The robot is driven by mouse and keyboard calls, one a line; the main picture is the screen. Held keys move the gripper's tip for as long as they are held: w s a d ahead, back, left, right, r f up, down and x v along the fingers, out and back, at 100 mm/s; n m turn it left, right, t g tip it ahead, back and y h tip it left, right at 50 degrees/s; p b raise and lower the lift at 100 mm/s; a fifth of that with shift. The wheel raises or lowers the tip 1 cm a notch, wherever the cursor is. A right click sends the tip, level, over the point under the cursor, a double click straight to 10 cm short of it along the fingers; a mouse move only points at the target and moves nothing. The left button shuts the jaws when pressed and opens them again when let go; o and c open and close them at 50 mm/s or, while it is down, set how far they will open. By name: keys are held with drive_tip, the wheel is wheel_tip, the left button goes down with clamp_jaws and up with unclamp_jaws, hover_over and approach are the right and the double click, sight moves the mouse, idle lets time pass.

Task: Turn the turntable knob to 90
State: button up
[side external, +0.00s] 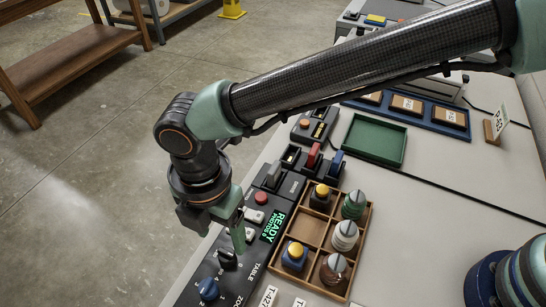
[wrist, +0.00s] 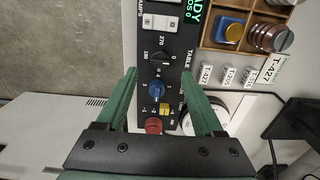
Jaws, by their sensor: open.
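The turntable knob (side external: 228,258) is black and sits on the dark control panel beside the word TABLE. In the wrist view the knob (wrist: 162,59) shows beyond my fingertips, with 180, 270 and 0 printed around it. Its pointer setting is too small to read, and I cannot make out a 90 mark. My gripper (side external: 239,243) hangs above the panel close to the knob, pointing down. In the wrist view my gripper (wrist: 159,76) has its two green fingers wide apart with nothing between them touching either finger.
A blue knob (side external: 209,289) sits just in front of the black one. A red knob (wrist: 153,126) and yellow part (wrist: 165,110) are nearer my palm. A wooden compartment tray (side external: 314,232) with several capped items stands right of the panel. A green tray (side external: 374,140) is farther back.

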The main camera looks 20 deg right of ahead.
sight(226, 252)
wheel_tip(226, 252, down, 7)
drive_tip(key=shift+r, duration=0.2)
clamp_jaws()
